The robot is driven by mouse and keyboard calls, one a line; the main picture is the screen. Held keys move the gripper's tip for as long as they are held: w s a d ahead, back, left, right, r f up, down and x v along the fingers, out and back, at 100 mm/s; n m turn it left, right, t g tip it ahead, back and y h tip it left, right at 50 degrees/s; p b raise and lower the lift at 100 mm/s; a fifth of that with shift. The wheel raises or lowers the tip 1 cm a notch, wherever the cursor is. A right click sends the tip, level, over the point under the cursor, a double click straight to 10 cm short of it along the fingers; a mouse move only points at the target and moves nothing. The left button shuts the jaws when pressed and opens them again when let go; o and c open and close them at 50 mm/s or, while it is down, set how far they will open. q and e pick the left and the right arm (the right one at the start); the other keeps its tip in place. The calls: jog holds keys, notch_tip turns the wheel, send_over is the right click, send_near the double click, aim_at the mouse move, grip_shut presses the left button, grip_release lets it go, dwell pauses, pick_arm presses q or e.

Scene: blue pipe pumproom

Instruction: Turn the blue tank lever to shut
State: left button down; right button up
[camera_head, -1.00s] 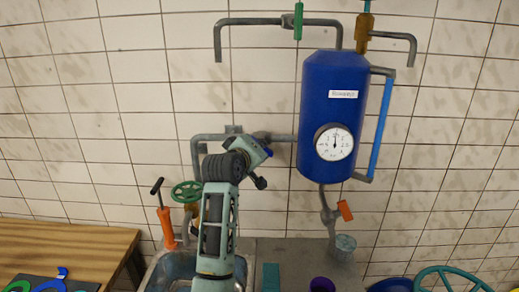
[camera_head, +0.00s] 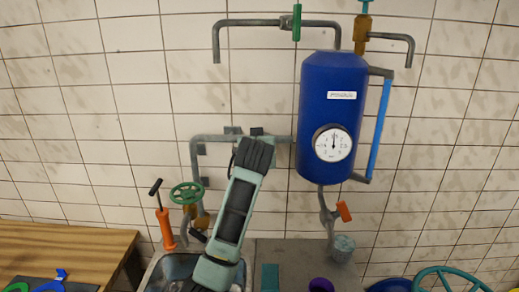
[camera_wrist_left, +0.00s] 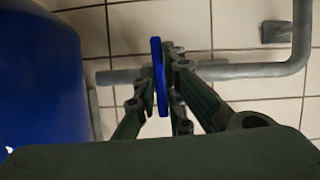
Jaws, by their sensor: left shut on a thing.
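The blue tank (camera_head: 326,95) is fixed on the tiled wall, and a grey pipe (camera_head: 212,138) runs left from its side. The blue lever (camera_wrist_left: 158,75) shows in the left wrist view, standing across this pipe at about a right angle in the picture. My left gripper (camera_wrist_left: 160,88) is shut on the lever, with fingers on both sides of it. In the head view my left arm covers the lever and the gripper. The tank's side (camera_wrist_left: 40,75) fills the left of the wrist view. My right gripper is not in view.
A dial gauge (camera_head: 332,143) sits on the tank. An orange lever (camera_head: 344,211) is below it, a green lever (camera_head: 297,22) above. A green handwheel (camera_head: 187,193) and an orange pump (camera_head: 165,227) stand left of my arm. A wooden table (camera_head: 70,250) is at left.

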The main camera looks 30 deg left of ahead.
pick_arm(q)
jog(key=shift+f+m, duration=0.1)
jog(key=shift+m, duration=0.3)
jog(key=c, duration=1.8)
grip_release()
jog(key=shift+c, duration=0.2)
jog(key=v, duration=1.2)
jog(key=shift+w+d, duration=0.15)
jog(key=shift+d, duration=0.1)
